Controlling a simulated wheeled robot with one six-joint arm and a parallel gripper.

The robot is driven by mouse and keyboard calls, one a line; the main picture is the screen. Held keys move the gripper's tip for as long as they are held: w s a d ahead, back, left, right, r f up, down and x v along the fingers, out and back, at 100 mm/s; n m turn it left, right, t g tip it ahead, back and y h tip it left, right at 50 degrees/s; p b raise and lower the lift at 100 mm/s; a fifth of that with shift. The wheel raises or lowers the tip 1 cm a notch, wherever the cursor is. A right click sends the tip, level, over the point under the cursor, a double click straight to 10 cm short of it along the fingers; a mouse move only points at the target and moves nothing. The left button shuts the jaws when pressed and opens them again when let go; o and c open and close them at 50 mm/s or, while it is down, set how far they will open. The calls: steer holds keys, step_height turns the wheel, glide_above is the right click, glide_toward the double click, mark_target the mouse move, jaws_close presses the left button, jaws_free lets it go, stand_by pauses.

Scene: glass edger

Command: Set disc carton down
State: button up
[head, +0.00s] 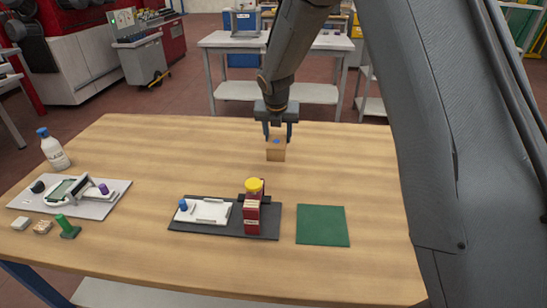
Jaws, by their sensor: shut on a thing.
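My gripper (278,132) is shut on the disc carton (276,151), a small brown box with a blue mark on its face. The carton appears upright and hangs between the fingers over the rear middle of the wooden table (150,150). Whether its underside touches the table or is just above it, I cannot tell. A flat green mat (322,226) lies bare on the table to the right, nearer the front.
A dark tray (225,232) holds a white device, a red box and a yellow-topped item (254,186). A grey tray (70,204) with instruments, a white bottle (54,149) and small blocks stand left. The table's rear left and right front are clear.

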steer(key=shift+f+p, duration=0.5)
steer(key=shift+f, duration=2.95)
steer(key=shift+f, duration=0.1)
steer(key=o, duration=1)
